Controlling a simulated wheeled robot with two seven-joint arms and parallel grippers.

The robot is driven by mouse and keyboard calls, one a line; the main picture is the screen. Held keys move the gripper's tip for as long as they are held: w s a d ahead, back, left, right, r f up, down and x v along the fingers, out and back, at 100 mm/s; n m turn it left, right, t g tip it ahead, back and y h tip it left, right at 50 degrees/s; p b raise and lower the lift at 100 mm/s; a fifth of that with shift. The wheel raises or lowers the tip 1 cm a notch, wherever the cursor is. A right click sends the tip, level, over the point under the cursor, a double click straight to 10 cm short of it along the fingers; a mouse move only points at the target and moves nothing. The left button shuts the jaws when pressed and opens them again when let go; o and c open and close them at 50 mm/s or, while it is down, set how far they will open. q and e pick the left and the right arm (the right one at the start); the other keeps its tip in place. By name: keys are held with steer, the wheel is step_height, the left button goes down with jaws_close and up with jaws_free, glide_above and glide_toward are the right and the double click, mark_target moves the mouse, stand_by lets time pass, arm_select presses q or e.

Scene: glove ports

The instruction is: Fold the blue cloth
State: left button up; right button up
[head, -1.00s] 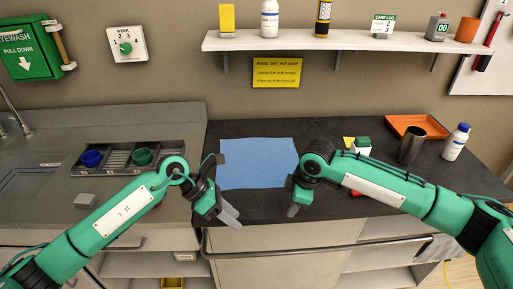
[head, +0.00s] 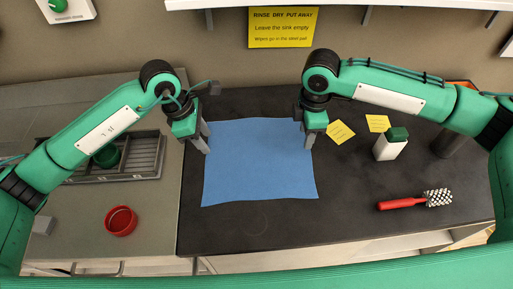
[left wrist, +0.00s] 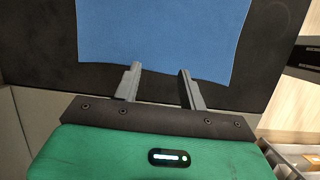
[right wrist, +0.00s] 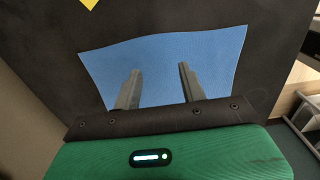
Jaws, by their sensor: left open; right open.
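The blue cloth (head: 258,165) lies flat and spread out on the dark counter, with slightly wavy edges. My left gripper (head: 204,146) is open and empty at the cloth's left edge, near its far left corner. In the left wrist view the left gripper's fingers (left wrist: 158,80) point at an edge of the cloth (left wrist: 160,35). My right gripper (head: 306,143) is open above the cloth's right edge, near the far right corner. In the right wrist view its fingers (right wrist: 156,80) appear over the cloth (right wrist: 210,55). I cannot tell whether either gripper touches the cloth.
Yellow notes (head: 341,132), a white block with a green top (head: 390,145) and a red-handled brush (head: 415,200) lie to the right. A red bowl (head: 121,221) and a rack (head: 140,160) are on the left. The counter in front of the cloth (head: 260,225) is clear.

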mark_target(213, 159)
arm_select(q)
steer(key=shift+f, duration=3.2)
arm_select(e)
steer(key=shift+f, duration=3.2)
arm_select(q)
steer(key=shift+f, duration=0.15)
arm_select(e)
steer(key=shift+f, duration=0.15)
arm_select(q)
steer(key=shift+c, duration=0.2)
arm_select(e)
steer(key=shift+c, duration=0.2)
arm_select(q)
steer(key=shift+s, duration=0.1)
jaws_close()
arm_select(e)
steer(key=shift+s, duration=0.1)
jaws_close()
